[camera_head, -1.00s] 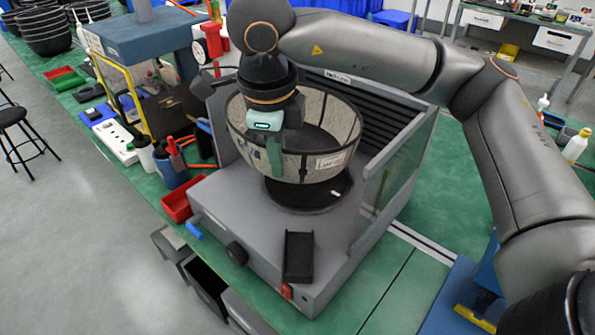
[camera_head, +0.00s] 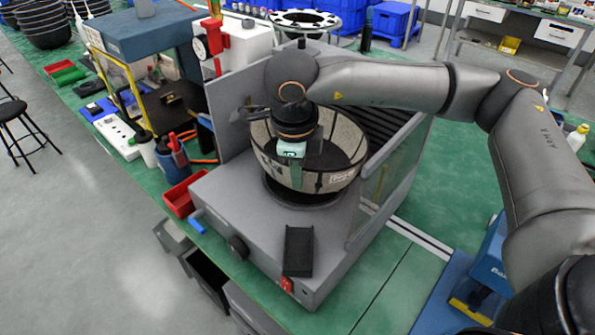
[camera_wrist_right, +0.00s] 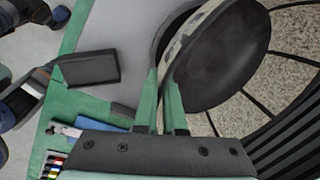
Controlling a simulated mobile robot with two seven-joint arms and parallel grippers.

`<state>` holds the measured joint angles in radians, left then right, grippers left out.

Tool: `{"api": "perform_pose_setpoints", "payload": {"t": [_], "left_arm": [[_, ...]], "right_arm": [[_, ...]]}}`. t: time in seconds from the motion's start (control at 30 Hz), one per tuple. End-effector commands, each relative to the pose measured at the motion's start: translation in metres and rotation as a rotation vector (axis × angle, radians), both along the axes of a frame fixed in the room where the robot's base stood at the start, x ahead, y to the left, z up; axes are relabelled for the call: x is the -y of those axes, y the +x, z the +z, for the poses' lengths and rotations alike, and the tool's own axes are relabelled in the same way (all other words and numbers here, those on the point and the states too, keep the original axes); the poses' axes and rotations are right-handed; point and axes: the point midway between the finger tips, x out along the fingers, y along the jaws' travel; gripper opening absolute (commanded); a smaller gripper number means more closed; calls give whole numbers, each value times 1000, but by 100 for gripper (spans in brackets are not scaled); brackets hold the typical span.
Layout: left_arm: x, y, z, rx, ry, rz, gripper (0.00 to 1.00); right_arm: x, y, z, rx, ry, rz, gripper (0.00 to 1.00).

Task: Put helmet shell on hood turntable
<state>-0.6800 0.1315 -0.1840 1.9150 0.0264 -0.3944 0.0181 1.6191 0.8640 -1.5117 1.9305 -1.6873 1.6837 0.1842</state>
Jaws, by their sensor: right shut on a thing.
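The helmet shell (camera_head: 330,180) is a wide bowl with speckled grey panels, black ribs and a white label, open side up. It is inside the grey hood (camera_head: 225,205), over the black round turntable (camera_head: 288,197). I cannot tell whether its underside touches the turntable. My right gripper (camera_head: 295,172) comes down from above and is shut on the shell's near rim. In the right wrist view its green fingers (camera_wrist_right: 167,98) pinch the rim, with the shell's dark inside (camera_wrist_right: 225,55) beside them. My left gripper is not in view.
The hood has side walls and a slatted back (camera_head: 388,125) close around the shell. A black tray (camera_head: 298,248) sits on its front deck. A red bin (camera_head: 183,193) and a blue cup (camera_head: 172,160) stand to the left. Green bench (camera_head: 375,285) is clear at the front right.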

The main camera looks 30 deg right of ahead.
Motion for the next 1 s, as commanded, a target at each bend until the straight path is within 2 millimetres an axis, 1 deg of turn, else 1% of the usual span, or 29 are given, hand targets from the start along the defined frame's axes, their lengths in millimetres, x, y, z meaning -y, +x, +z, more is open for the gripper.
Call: {"api": "perform_pose_setpoints", "payload": {"t": [0.2,0.23,0.47,0.7,0.83,0.87,1.0], "left_arm": [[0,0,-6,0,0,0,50],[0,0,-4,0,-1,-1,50],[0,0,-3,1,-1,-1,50],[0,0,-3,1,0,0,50],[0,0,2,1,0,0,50],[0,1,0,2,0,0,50],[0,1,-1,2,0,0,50]], "right_arm": [[0,0,-4,1,0,0,0],[0,0,-3,0,0,0,10],[0,0,-2,0,0,0,36],[0,0,-2,0,0,0,37],[0,0,4,1,0,0,37],[-1,0,6,2,1,0,37],[-4,-3,32,5,1,1,37]]}}
